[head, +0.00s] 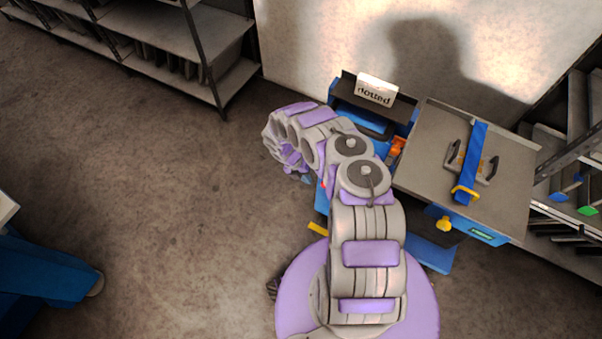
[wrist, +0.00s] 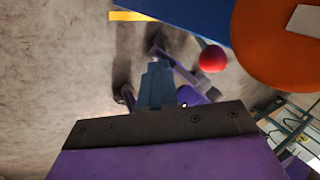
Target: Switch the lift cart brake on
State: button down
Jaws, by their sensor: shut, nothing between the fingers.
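The lift cart, blue with a grey top (head: 415,178), stands right of my arm in the head view. A blue strap (head: 473,160) crosses a handled plate on its top. The wrist view shows a blue panel (wrist: 185,18), a red ball knob (wrist: 212,58) and a large orange round part (wrist: 275,45). I cannot tell for sure which part is the brake. My gripper (wrist: 158,70) is shut and empty. In that picture its fingertips are left of the red knob and apart from it. In the head view my gripper (head: 305,179) is small and partly hidden by my arm.
A sign (head: 376,90) stands on a blue unit against the wall. Metal shelves (head: 180,45) stand at the back left, with a rack (head: 575,140) at the right.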

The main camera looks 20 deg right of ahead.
jog(key=shift+s+d+r+b, duration=0.2)
jog(key=shift+s+d+r, duration=0.1)
jog(key=shift+s+d, duration=0.35)
jog(key=shift+s+d+r+b, duration=0.25)
jog(key=shift+s+d, duration=0.15)
jog(key=shift+d, duration=0.35)
jog(key=shift+s+d+r+p, duration=0.45)
jog(key=shift+s+r+p, duration=0.2)
jog(key=shift+p, duration=0.1)
jog(key=shift+a, duration=0.1)
